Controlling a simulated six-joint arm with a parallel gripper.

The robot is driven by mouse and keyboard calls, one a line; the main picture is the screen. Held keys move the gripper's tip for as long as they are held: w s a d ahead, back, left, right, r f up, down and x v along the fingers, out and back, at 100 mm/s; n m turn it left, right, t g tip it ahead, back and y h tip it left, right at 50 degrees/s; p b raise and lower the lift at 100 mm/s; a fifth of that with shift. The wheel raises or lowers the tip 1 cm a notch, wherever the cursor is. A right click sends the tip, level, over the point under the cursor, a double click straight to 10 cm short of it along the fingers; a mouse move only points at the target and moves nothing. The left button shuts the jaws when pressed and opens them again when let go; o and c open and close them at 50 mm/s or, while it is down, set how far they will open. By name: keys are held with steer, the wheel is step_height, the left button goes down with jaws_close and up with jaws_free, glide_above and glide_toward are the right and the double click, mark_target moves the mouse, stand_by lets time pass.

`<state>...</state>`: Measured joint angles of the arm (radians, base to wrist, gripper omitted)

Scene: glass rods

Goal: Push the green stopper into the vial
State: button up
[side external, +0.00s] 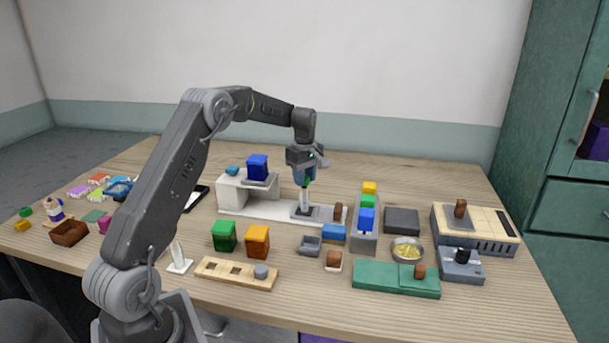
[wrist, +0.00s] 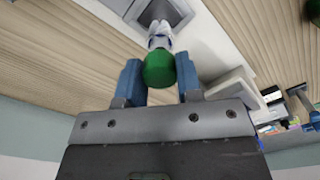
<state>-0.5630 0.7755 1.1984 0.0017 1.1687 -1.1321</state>
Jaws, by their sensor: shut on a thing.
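The green stopper (wrist: 159,70) is between the two blue fingers of my gripper (wrist: 159,82) in the wrist view. The gripper is shut on it. The clear vial (wrist: 160,35) stands just beyond the stopper, in line with it. I cannot tell how deep the stopper sits in the vial's mouth. In the side external view my gripper (side external: 306,178) points straight down over the vial (side external: 306,200), which stands upright in a grey square holder (side external: 300,214). The fingers hide most of the stopper there.
The holder is on a white base plate (side external: 250,211) with a raised white block (side external: 231,190) at its left, bearing a blue cube (side external: 257,167). A brown block (side external: 338,212) and a column of coloured blocks (side external: 367,219) stand close to the right.

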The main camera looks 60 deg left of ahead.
steer(key=shift+f, duration=0.5)
steer(key=o, duration=0.6)
step_height(320, 180, up, 11)
stand_by(1.2)
steer(key=shift+r, duration=0.1)
